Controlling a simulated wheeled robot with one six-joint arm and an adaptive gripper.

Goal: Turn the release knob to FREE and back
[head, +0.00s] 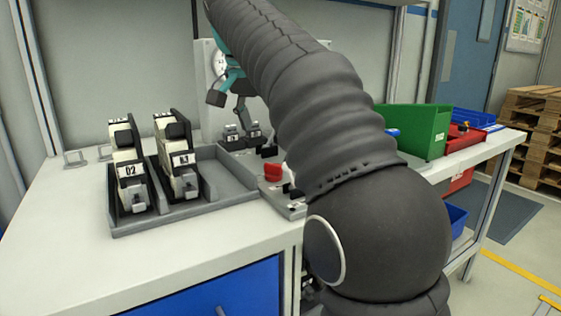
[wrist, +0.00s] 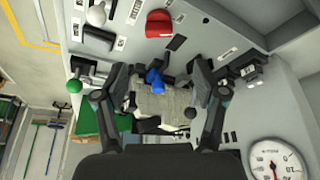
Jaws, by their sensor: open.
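A red knob (wrist: 158,23) sits on the grey panel at the top of the wrist view, with small labels around it that I cannot read. A red knob (head: 272,172) also shows in the head view, just left of my arm. I cannot read FREE or the knob's setting. My gripper (wrist: 160,82) is open, its dark fingers apart, with nothing held. A blue part (wrist: 154,78) shows between the fingers, apart from the red knob. In the head view my gripper (head: 230,95) is partly hidden behind my arm, near the upright back panel.
Two dark-and-cream modules (head: 128,170) (head: 178,160) stand in a grey tray (head: 225,190) on the white bench. A green bin (head: 420,130) stands right. The bench's left front is clear.

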